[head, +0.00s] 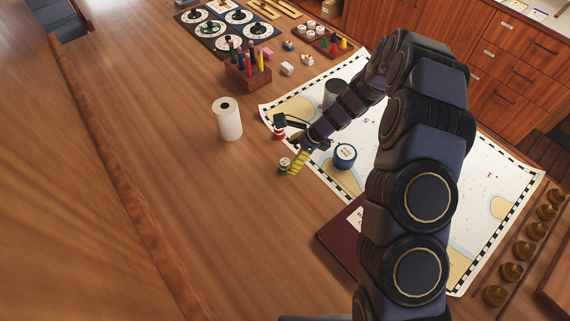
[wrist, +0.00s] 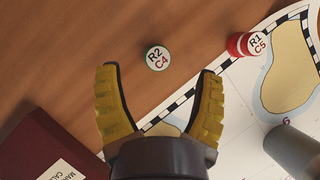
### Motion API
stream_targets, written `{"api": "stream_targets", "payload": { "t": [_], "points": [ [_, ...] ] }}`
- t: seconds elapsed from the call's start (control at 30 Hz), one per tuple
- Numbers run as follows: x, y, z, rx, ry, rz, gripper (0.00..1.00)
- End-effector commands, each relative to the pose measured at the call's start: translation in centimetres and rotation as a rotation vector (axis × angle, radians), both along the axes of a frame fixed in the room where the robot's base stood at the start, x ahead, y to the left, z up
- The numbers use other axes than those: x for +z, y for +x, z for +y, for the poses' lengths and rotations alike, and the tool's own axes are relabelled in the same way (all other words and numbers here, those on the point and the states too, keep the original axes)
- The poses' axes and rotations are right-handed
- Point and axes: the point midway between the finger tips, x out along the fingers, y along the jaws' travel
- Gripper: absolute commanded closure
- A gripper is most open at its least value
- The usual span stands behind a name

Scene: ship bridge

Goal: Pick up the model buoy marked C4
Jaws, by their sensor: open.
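The model buoy marked C4 shows in the wrist view as a round white top (wrist: 158,58) with a green rim, lettered R2 and C4. In the head view it is the small green and white buoy (head: 284,163) on the bare wood, beside the chart's edge. My gripper (wrist: 158,72) has its two yellow fingers spread wide, with the buoy's top seen between and slightly beyond the tips. In the head view my gripper (head: 297,160) is close to the buoy, with one finger partly hiding it. I cannot tell the height gap. Nothing is held.
A red and white buoy marked C5 (wrist: 240,44) stands nearby at the chart's edge; the head view shows it too (head: 279,127). A blue round object (head: 345,156) and a dark cylinder (head: 333,90) stand on the chart. A white roll (head: 227,119) is left; wood nearer is clear.

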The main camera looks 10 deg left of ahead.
Motion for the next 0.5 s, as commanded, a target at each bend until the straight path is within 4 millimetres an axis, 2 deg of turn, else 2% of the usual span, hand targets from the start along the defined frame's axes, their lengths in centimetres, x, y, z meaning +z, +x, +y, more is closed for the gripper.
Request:
{"api": "stream_targets", "payload": {
  "t": [0.3,0.5],
  "points": [
    [-3.9,-0.3,2.3,0.003,-0.001,0.003,0.32],
    [-5.1,-0.3,2.9,0.002,-0.002,0.002,0.32]
  ]
}}
